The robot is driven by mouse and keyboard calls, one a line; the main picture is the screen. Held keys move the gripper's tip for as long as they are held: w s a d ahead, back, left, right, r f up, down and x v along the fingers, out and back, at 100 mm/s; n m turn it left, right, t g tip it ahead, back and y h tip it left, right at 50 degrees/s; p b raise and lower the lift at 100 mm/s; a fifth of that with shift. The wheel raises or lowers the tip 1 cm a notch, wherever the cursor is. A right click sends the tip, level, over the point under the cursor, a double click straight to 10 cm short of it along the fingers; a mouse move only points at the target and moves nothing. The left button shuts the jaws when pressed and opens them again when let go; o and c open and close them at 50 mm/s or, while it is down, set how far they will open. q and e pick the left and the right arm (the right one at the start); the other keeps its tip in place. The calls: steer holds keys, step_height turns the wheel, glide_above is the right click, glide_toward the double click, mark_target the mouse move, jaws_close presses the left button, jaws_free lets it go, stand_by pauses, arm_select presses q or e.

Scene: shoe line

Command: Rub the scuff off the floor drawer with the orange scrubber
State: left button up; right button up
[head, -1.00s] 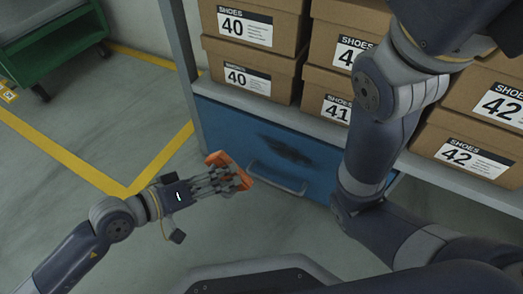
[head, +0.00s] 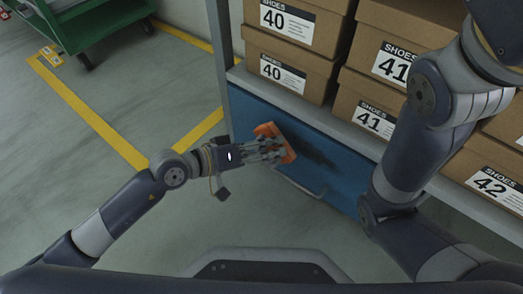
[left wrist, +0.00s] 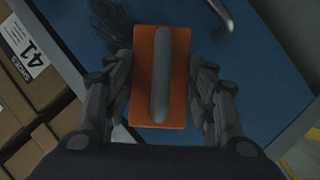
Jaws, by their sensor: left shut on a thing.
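The blue floor drawer (head: 252,112) is at the bottom of the shelf unit, with a bar handle (head: 303,187) low on its front. A dark scuff (head: 320,160) marks the front, right of my left gripper (head: 285,149). That gripper is shut on the orange scrubber (head: 268,130), in front of the drawer's left part. In the left wrist view the scrubber (left wrist: 143,85) has a grey grip along its middle, with fingers on both sides. Part of the scuff (left wrist: 108,22) shows at upper left there. I cannot tell whether the scrubber touches the drawer. My right gripper is out of view.
Shoe boxes (head: 290,45) marked 40, 41 and 42 stand on the shelf above the drawer. My right arm crosses in front of the shelf. A green cart (head: 95,25) stands at upper left. The floor left of the drawer is clear, with yellow lines (head: 95,115).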

arm_select(q)
steer(key=shift+w+d+b, duration=0.3)
steer(key=shift+w+d, duration=0.3)
steer(key=shift+w, duration=0.25)
stand_by(0.7)
steer(key=shift+s, duration=0.1)
